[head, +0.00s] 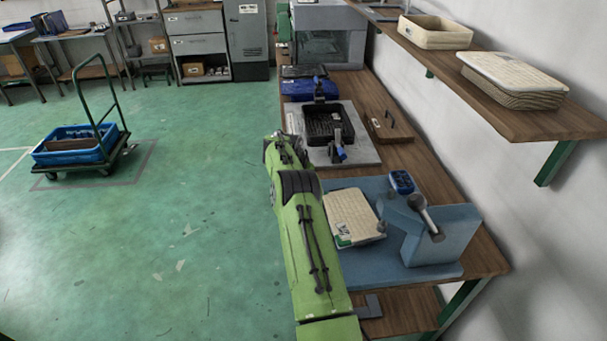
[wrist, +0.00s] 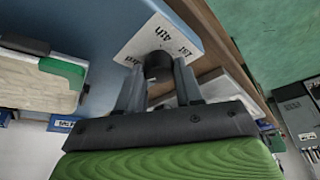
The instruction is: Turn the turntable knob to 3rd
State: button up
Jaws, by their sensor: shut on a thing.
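In the wrist view, a dark round knob (wrist: 157,64) stands on a white label plate (wrist: 146,36) on the blue panel (wrist: 88,20). The plate reads "4th" and "1st", with a partly covered "3rd" on the left. My gripper (wrist: 159,82) is at the knob, with one finger on each side, shut on it. The fingers and knob hide part of the plate, and I cannot tell which mark the knob points to. In the head view the blue base (head: 447,270) shows at the right; my green arm hides the knob and gripper there.
A black tray (head: 328,123) sits farther back on the bench. A shelf (head: 500,118) overhangs at right. The green floor at left is mostly clear.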

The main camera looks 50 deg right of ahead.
jog(key=shift+m+g+p, duration=0.3)
jog(key=shift+m+p, duration=0.5)
jog(key=o, duration=1)
jog(key=p+v, duration=0.1)
jog(key=v, duration=0.7)
jog(key=p+v, duration=0.1)
jog(key=v, duration=0.6)
jog(key=shift+a+r, duration=0.25)
jog(key=shift+a, duration=0.1)
